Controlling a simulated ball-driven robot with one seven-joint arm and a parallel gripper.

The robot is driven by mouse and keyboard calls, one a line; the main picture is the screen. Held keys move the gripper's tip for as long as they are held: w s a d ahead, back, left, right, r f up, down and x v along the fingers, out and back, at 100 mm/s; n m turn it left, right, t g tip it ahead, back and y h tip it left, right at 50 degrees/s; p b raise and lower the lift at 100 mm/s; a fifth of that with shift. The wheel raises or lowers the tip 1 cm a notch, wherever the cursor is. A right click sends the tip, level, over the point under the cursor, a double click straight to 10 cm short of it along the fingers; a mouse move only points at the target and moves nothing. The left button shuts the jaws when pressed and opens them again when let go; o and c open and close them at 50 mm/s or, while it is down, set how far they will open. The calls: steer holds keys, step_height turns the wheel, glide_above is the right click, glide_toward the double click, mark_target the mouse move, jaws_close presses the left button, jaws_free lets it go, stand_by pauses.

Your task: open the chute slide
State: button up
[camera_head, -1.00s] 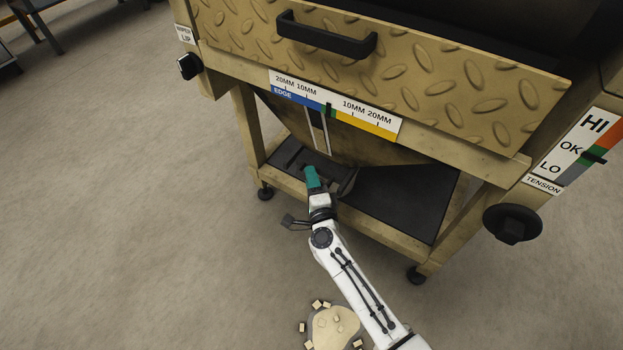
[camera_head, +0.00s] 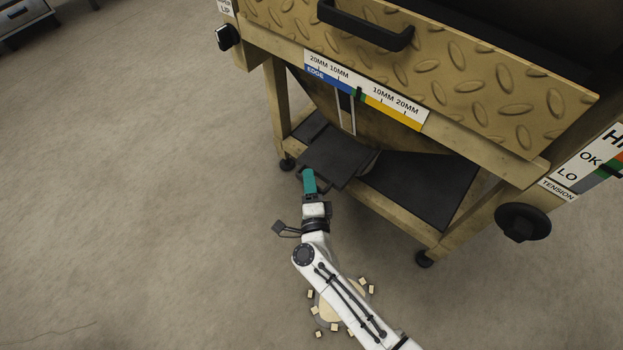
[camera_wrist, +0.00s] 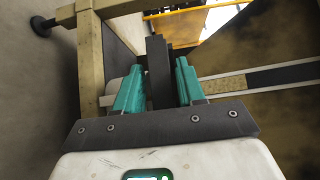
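The chute slide (camera_head: 338,158) is a dark flat plate under the hopper of the press. It sticks out past the frame's front rail toward my arm. My gripper (camera_head: 308,174), with teal fingers, is at the plate's near edge. In the wrist view the two teal fingers (camera_wrist: 159,85) stand on either side of a dark bar (camera_wrist: 158,62), which looks like the slide's handle. The fingers appear closed on it. The bar's far end and its join with the plate are hard to make out.
The tan press frame (camera_head: 405,213) stands on black feet, with a dark lower shelf (camera_head: 420,190). A black knob (camera_head: 522,222) is at the right and a smaller knob (camera_head: 228,37) at the left. Open floor (camera_head: 150,180) lies to the left.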

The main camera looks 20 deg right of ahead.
steer(key=shift+o, duration=0.7)
steer(key=s+a+p, duration=0.1)
steer(key=s+p, duration=0.1)
steer(key=s, duration=0.8)
steer(key=shift+s+a+p, duration=0.3)
steer(key=shift+s+p, duration=0.05)
steer(key=shift+p, duration=0.05)
steer(key=shift+w+r, duration=0.1)
